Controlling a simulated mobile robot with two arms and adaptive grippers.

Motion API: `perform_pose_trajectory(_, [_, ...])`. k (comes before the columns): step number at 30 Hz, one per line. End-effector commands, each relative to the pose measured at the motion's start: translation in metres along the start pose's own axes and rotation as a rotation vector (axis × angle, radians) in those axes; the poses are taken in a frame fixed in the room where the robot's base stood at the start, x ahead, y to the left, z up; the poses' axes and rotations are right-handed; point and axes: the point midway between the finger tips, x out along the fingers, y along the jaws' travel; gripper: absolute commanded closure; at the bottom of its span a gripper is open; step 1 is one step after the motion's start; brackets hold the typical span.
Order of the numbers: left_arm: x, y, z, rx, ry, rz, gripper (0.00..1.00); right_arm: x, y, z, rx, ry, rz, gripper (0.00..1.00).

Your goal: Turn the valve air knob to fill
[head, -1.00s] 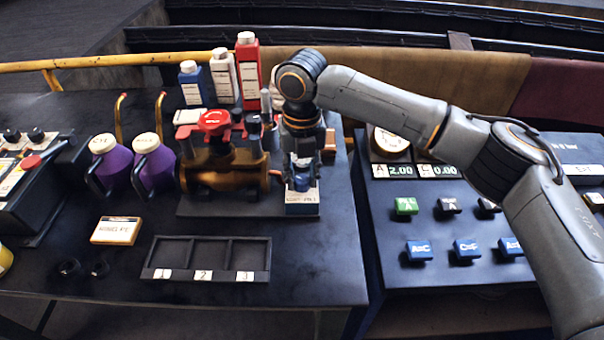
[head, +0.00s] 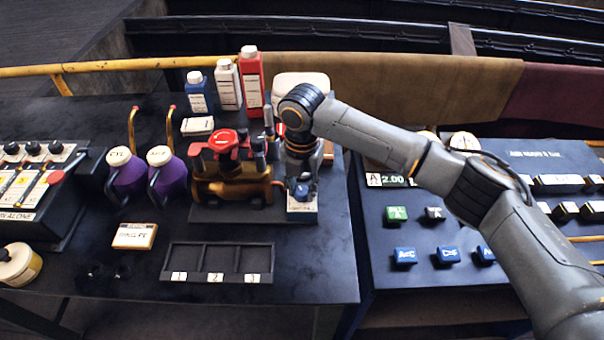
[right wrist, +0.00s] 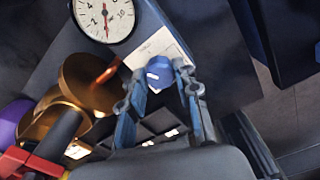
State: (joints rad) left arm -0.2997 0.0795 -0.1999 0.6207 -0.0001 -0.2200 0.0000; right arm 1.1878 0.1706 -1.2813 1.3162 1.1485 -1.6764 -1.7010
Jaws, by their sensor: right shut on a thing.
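The blue valve air knob (right wrist: 158,72) sits on a block with a white label plate (right wrist: 160,47), beside the brass valve body. My right gripper (right wrist: 162,88) points down at it, its two fingers shut on the knob. In the head view my right gripper (head: 301,186) stands over the labelled block (head: 302,207) and hides most of the knob. The label's wording and the knob's pointing direction are too small to read. The brass valve (head: 232,188) with a red handwheel (head: 224,142) is just left of the gripper. My left gripper is not in view.
A round gauge (right wrist: 104,16) stands close to the knob in the wrist view. Purple jugs (head: 166,172), bottles (head: 229,86) and a three-slot tray (head: 218,262) share the dark bench. A button console (head: 470,220) lies to the right, under my arm.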

Motion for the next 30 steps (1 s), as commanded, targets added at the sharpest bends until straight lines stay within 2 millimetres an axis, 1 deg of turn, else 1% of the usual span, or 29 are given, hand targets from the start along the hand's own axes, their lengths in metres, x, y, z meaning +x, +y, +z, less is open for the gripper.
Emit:
perform_pose_trajectory(1, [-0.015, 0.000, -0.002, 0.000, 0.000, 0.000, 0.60, -0.007, 0.000, -0.001, 0.046, 0.003, -0.001, 1.00])
perform_pose_trajectory(6, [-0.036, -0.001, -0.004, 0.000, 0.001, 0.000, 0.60, -0.006, 0.000, 0.000, 0.209, 0.002, -0.001, 1.00])
perform_pose_trajectory(18, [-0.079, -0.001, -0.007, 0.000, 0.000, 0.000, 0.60, -0.005, 0.000, 0.000, 0.589, 0.001, 0.000, 1.00])
perform_pose_trajectory(30, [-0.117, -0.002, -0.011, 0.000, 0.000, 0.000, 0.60, -0.005, 0.000, 0.000, 0.970, 0.001, -0.001, 1.00])
